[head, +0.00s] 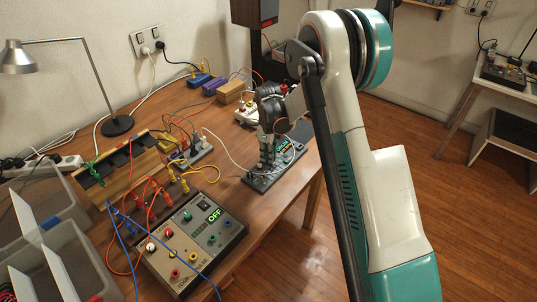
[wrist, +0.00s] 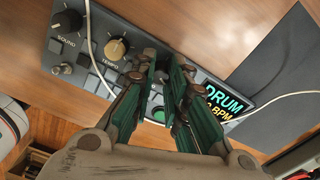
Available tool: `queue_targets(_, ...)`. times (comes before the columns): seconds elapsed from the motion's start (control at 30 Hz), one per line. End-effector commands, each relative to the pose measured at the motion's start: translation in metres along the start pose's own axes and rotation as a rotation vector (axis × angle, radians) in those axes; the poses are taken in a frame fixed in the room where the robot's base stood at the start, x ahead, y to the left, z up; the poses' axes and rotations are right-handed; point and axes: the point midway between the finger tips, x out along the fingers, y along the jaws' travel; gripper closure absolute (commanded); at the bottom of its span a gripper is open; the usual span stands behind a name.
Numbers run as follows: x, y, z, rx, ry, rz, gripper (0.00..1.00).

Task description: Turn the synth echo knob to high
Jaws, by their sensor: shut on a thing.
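A dark panel device (head: 262,181) with a lit display stands near the table's right edge. In the wrist view its display (wrist: 226,106) reads DRUM and BPM, and it has a black SOUND knob (wrist: 68,20) and a tan TEMPO knob (wrist: 117,48). My gripper (head: 267,142) is over this device, its fingers (wrist: 163,66) pointing down at the panel, right of the TEMPO knob. It is shut on a small part, likely a knob, which the fingers hide. A beige box (head: 190,243) with several coloured knobs and a green OFF display stands at the front. I cannot make out an echo label.
Patch cables and a wooden rack (head: 128,165) crowd the table's left and middle. Clear bins (head: 40,235) stand at the left, with a desk lamp (head: 118,125) behind. A white cable (wrist: 270,97) crosses near the gripped device. Blue cables cross the beige box.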

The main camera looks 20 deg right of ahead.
Motion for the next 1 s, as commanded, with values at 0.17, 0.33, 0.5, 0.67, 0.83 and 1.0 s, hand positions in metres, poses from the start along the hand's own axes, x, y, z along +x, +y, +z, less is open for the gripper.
queue_targets(0.17, 0.0000, -0.0001, -0.0001, 0.140, 0.000, 0.000, 1.00)
queue_targets(0.33, 0.0000, -0.0001, -0.0001, 0.244, 0.000, 0.000, 1.00)
queue_targets(0.5, 0.0000, -0.0001, -0.0001, 0.311, 0.000, 0.000, 1.00)
queue_targets(0.67, 0.0000, 0.0000, -0.0001, 0.346, 0.000, 0.000, 1.00)
queue_targets(0.83, 0.0000, 0.0000, -0.0001, 0.359, 0.000, 0.000, 1.00)
queue_targets(1.0, 0.0000, 0.0000, -0.0001, 0.360, 0.000, 0.000, 1.00)
